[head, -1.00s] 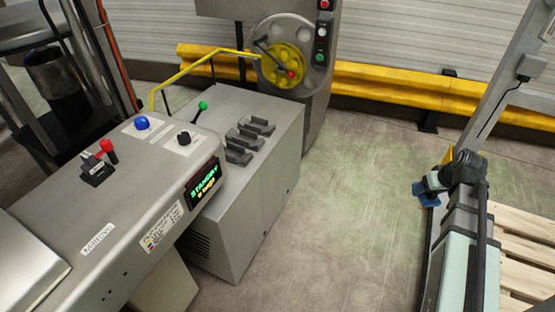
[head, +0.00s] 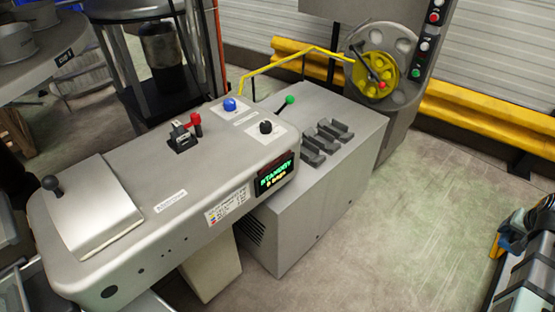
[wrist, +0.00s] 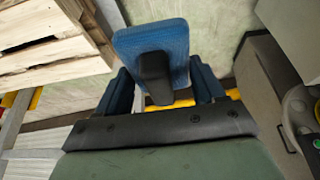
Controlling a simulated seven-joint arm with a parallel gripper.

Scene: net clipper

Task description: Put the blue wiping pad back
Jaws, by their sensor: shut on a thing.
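The blue wiping pad (wrist: 135,40) shows in the wrist view with its black handle (wrist: 155,75) facing the camera. My gripper (wrist: 162,85) is shut on this handle, with a dark blue finger on either side. The pad is held in the air, clear of any surface. In the head view my gripper (head: 513,232) is at the right edge, partly cut off by the frame. Pad and fingers are too small and dark there to tell apart.
A grey machine with a sloped panel (head: 190,190) stands left and centre. Grey open brackets (head: 327,138) sit on its lower cabinet (head: 345,105), beside a green-knobbed lever (head: 289,100). A yellow bar (head: 290,55) arches behind. The floor (head: 410,225) between cabinet and gripper is clear. Wooden pallets (wrist: 50,40) show in the wrist view.

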